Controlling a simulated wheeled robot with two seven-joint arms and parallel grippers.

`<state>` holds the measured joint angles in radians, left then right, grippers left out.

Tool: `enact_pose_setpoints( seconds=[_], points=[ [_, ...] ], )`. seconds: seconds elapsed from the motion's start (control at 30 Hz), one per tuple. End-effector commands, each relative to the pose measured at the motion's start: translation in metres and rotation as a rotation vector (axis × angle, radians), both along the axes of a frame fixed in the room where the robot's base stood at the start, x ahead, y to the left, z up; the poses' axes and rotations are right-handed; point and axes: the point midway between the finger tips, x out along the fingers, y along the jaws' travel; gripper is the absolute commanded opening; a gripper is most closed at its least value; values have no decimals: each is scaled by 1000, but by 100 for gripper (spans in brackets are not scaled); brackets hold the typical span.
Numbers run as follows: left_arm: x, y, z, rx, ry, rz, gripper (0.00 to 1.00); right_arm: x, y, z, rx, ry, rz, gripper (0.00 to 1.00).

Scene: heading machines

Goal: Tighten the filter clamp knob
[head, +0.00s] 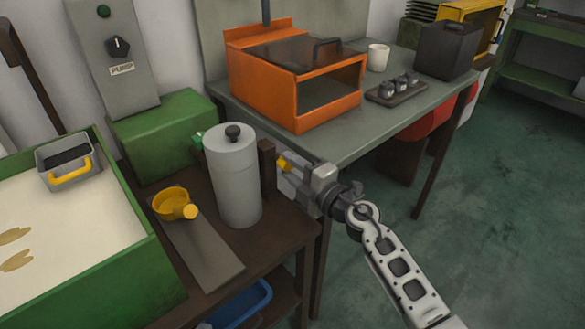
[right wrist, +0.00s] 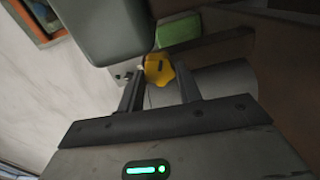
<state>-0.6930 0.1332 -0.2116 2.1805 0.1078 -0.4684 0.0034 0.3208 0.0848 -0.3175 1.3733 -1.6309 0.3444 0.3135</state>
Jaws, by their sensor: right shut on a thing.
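The grey cylindrical filter canister (head: 235,180), with a black knob on its lid, stands upright on a dark brown bench. A dark post (head: 267,168) stands at its right side. The yellow clamp knob (head: 284,161) is just right of the post. My right gripper (head: 290,166) reaches it from the right and is shut on it. In the right wrist view the lobed yellow knob (right wrist: 158,69) sits at the tips of the two fingers of my right gripper (right wrist: 160,80). My left gripper is not in view.
A yellow cup (head: 168,203) lies left of the canister by a flat grey strip (head: 204,258). A green-walled tray (head: 130,225) fills the left. Behind, an orange open-fronted box (head: 297,115) stands on a grey table. Open floor lies at the right.

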Motion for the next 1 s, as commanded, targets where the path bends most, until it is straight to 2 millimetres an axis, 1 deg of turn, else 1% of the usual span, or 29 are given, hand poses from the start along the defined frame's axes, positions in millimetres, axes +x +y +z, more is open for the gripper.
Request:
enact_pose_setpoints(
  seconds=[0.07,0.1,0.17,0.2,0.47,0.57,0.67,0.77,1.0],
  points=[
    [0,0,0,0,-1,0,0,0,-1,-1,-1,2,-2,12],
    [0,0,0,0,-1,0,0,0,-1,-1,-1,2,-2,38],
    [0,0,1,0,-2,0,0,0,-1,-1,-1,2,-2,54],
    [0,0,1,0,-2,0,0,0,-1,-1,0,2,-2,57],
    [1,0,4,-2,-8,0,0,-1,-1,0,0,1,-1,57],
    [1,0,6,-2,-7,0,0,-5,-5,-1,0,4,-2,57],
    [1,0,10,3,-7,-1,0,-17,-13,0,-2,4,-2,57],
    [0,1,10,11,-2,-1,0,-34,-26,0,-3,4,-2,57],
    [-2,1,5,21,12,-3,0,-82,-60,-2,-4,5,-2,57]
  ],
)
